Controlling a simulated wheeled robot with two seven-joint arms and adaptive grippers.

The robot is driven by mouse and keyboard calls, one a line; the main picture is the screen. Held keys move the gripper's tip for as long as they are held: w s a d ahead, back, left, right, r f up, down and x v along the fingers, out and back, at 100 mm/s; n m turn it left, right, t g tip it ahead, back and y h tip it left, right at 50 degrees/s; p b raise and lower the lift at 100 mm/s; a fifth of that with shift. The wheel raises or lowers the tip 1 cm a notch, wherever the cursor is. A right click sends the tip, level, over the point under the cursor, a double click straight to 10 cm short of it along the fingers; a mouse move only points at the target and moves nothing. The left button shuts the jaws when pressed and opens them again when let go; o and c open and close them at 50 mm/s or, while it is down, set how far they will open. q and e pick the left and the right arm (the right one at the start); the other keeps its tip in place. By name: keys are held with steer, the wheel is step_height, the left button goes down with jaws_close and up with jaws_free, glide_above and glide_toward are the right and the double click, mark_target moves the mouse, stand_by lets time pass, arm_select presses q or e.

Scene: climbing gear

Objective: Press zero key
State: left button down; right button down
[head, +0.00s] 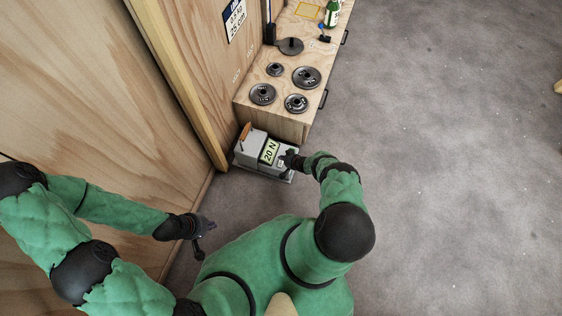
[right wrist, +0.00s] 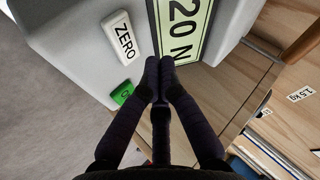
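A grey meter box (head: 254,154) with a lit display reading "20 N" (head: 269,151) stands at the end of the wooden bench. In the right wrist view, the white key marked ZERO (right wrist: 123,38) is on its grey face, left of the display (right wrist: 184,25). A green key (right wrist: 122,93), partly hidden by a finger, is below it. My right gripper (right wrist: 158,72) is shut and empty, its fingertips together by the display's lower left corner, right of the ZERO key and apart from it. My left gripper (head: 206,238) hangs open and empty by the wall.
The wooden bench (head: 291,121) carries several dark weight plates (head: 306,77), a flat dark disc (head: 290,46) and a green bottle (head: 331,14). A plywood wall (head: 80,90) with a post rises at left.

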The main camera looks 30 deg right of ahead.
mark_target(282, 163)
steer(key=shift+r+p, duration=1)
steer(key=shift+r, duration=0.6)
steer(key=shift+w+a+r, duration=0.1)
steer(key=shift+a, duration=0.05)
steer(key=s+a+r+n+g+y+p, duration=0.1)
steer(key=s+a+r+g+p, duration=0.15)
steer(key=a+r, duration=1.45)
steer(key=s+a+r+n+g, duration=0.1)
steer(key=s+a+r+g, duration=0.2)
steer(key=s+r, duration=0.8)
steer(key=s+a+r+n+g, duration=0.1)
steer(key=s+a+r+g, duration=0.2)
steer(key=s+r, duration=0.7)
steer(key=shift+s+r+p, duration=0.3)
steer(key=shift+s+r, duration=0.05)
steer(key=shift+r, duration=0.3)
